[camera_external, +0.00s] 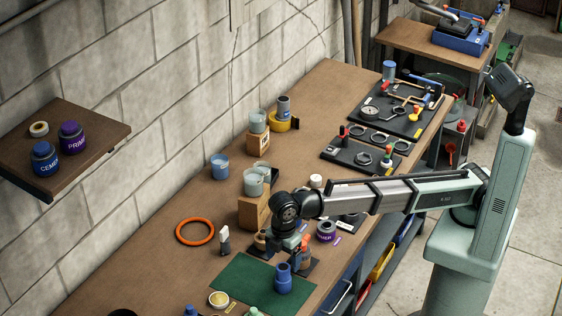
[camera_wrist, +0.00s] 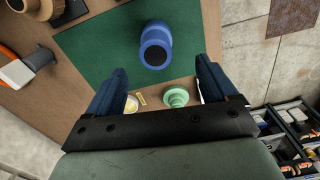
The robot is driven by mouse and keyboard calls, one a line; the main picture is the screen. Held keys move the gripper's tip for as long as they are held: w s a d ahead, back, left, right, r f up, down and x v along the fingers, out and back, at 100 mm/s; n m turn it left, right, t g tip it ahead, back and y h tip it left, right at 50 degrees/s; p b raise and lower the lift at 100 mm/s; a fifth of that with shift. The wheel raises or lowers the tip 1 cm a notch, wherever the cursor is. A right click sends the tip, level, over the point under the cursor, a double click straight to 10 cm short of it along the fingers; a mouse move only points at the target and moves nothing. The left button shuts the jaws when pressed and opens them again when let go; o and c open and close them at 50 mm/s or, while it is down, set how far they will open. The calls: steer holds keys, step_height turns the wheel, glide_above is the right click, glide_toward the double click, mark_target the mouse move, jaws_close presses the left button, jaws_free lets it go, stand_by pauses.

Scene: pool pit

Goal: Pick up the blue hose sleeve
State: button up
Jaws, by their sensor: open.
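The blue hose sleeve (camera_external: 283,281) stands upright on the green mat (camera_external: 236,284) near the front of the bench. In the wrist view the sleeve (camera_wrist: 156,36) is seen from above, with its dark round opening facing me, near the top centre on the mat (camera_wrist: 95,48). My gripper (camera_external: 291,244) is above and just behind the sleeve in the external view. In the wrist view my gripper (camera_wrist: 161,70) has its two blue fingers spread wide and empty, with the sleeve between and beyond their tips. No contact with the sleeve shows.
A green stepped fitting (camera_wrist: 176,97) and a small yellow-topped jar (camera_external: 219,299) are near the mat's front edge. An orange ring (camera_external: 195,231) lies left on clear bench.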

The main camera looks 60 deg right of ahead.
mark_target(283, 274)
steer(key=shift+w+d+f, duration=0.1)
steer(key=shift+f, duration=2.05)
steer(key=shift+w+d+f, duration=0.1)
steer(key=shift+f, duration=2.05)
steer(key=c, duration=1.1)
steer(key=shift+c, duration=0.2)
